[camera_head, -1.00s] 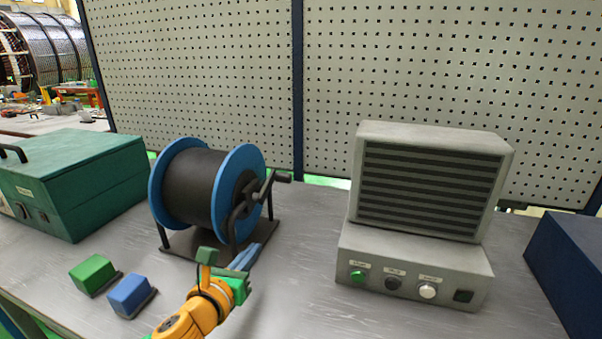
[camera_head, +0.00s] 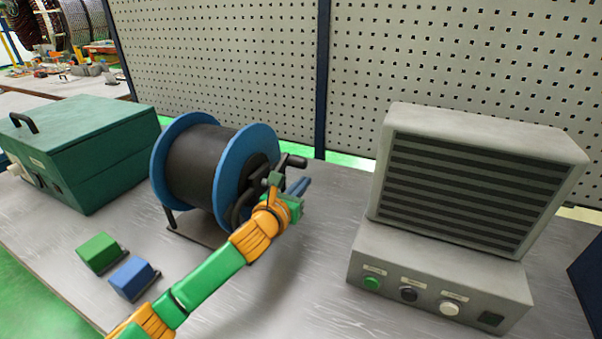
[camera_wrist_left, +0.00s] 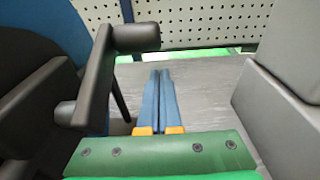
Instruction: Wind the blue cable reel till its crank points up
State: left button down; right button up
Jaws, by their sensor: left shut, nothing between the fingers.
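The blue cable reel (camera_head: 247,172) with a dark drum stands on the bench at centre left. Its black crank handle (camera_head: 293,161) sticks out from the reel's right side, up and to the right of the hub. In the left wrist view the crank handle (camera_wrist_left: 136,38) and its arm show close at the left. My left gripper (camera_head: 303,183) is shut and empty, its blue fingers just right of the crank. In the left wrist view the closed fingers (camera_wrist_left: 158,95) lie beside the crank, apart from the handle. My right gripper is not in view.
A grey vented unit (camera_head: 450,210) with buttons stands to the right. A green case (camera_head: 85,150) stands at the left. A green block (camera_head: 100,252) and a blue block (camera_head: 133,277) lie at the front left. A perforated panel (camera_head: 220,60) rises behind.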

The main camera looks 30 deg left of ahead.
pick_arm(q)
jog(key=shift+s+r+p, duration=0.15)
jog(key=shift+s+r, duration=0.1)
jog(key=shift+r, duration=0.4)
jog(key=shift+s+r+p, duration=0.15)
jog(key=shift+s+r, duration=0.1)
jog(key=shift+r, duration=0.35)
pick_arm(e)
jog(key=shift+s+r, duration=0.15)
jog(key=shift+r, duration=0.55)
pick_arm(q)
jog(key=shift+w+f, duration=0.1)
jog(key=shift+w, duration=0.05)
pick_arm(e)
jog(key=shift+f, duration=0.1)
pick_arm(q)
jog(key=shift+t+b, duration=0.5)
jog(key=shift+b, duration=0.3)
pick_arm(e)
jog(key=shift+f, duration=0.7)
pick_arm(q)
jog(key=shift+r, duration=0.2)
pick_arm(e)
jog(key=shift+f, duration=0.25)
